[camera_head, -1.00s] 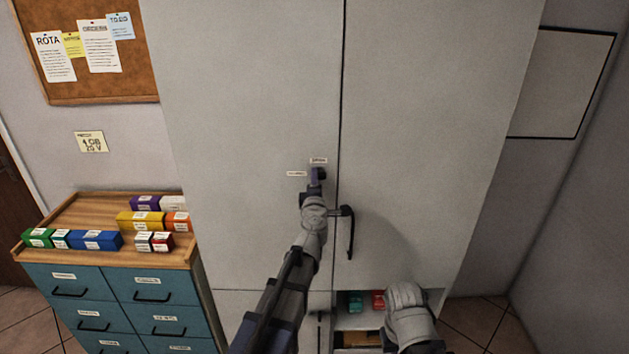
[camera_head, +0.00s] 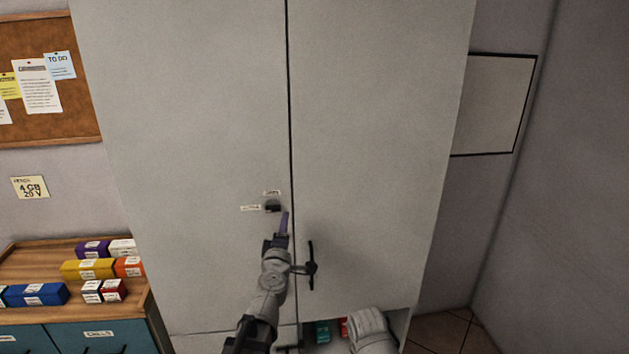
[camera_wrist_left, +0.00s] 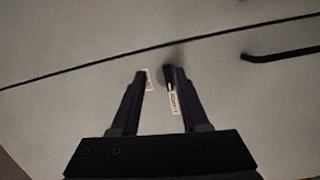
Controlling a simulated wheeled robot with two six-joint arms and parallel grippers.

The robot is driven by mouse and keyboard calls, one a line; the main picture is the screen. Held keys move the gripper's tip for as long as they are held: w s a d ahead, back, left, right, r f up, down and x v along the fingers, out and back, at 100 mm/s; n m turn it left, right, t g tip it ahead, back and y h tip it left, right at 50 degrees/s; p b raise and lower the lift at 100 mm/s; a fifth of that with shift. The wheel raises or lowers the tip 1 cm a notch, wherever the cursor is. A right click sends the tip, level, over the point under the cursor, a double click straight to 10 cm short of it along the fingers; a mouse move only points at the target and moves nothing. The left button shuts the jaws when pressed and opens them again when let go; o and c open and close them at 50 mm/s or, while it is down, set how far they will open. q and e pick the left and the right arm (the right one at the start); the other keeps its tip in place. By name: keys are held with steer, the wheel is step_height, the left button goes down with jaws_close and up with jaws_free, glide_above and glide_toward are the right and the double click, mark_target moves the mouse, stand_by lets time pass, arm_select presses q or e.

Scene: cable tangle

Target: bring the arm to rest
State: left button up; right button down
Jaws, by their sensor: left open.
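My left gripper (camera_head: 283,225) is in front of the tall grey cabinet (camera_head: 190,120), just below and right of a small dark knob (camera_head: 272,206) on its left door. In the left wrist view the two fingers (camera_wrist_left: 156,85) stand apart with nothing held. The knob (camera_wrist_left: 168,79) shows between them, beyond the tips, near two small labels. The forearm of my left arm comes up from the bottom of the head view. A white link of my right arm (camera_head: 372,332) shows at the bottom; its gripper is out of view.
A black door handle (camera_head: 311,266) is close to the right of my left wrist. An open compartment below holds a green item (camera_head: 322,331) and a red item. A teal drawer unit (camera_head: 98,337) with several coloured boxes on top stands at the left.

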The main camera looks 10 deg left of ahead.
arm_select(q)
steer(key=s+d+f+m+g+h, duration=0.6)
steer(key=d+f+m+g+h, duration=0.15)
steer(key=d+f+m, duration=0.45)
steer(key=s+a+f+m+g+y, duration=0.3)
steer(key=s+a+f+g, duration=0.2)
steer(key=s, duration=0.3)
steer(key=s+a+f+m+g+y, duration=0.2)
steer(key=s+a+f+g, duration=0.35)
steer(key=s, duration=0.35)
steer(key=s+d+f+m+y+b, duration=0.1)
steer(key=s+d+f+m+b, duration=0.1)
steer(key=d, duration=0.3)
steer(key=s+d+f+m+y+b, duration=0.1)
steer(key=s+d+m+b, duration=0.1)
steer(key=s+d, duration=0.2)
steer(key=shift+d+f+g, duration=0.3)
steer(key=shift+d+f, duration=0.1)
steer(key=shift+d, duration=0.35)
